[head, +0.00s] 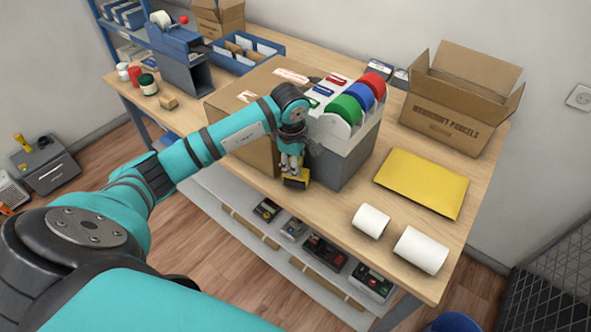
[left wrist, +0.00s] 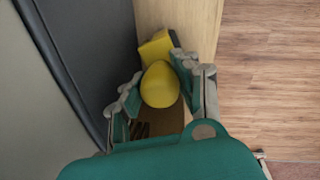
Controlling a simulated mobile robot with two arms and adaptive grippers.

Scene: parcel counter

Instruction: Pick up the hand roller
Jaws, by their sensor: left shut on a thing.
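The hand roller (head: 297,182) is yellow with dark parts, at the front edge of the wooden counter. It shows in the left wrist view (left wrist: 160,85) as a rounded yellow piece between the fingers, with a squarer yellow part (left wrist: 157,47) beyond it. My left gripper (head: 292,164) points down over it and is shut on it; in the left wrist view its fingers (left wrist: 158,92) lie on either side. I cannot tell whether the roller still touches the counter. The gripper hides part of it. My right gripper is in neither view.
A grey tape holder (head: 347,160) with red, blue and green rolls stands close right of my left gripper. A large carton (head: 235,118) stands behind it. A yellow envelope (head: 423,182), white rolls (head: 420,250) and an open box (head: 440,120) lie farther right.

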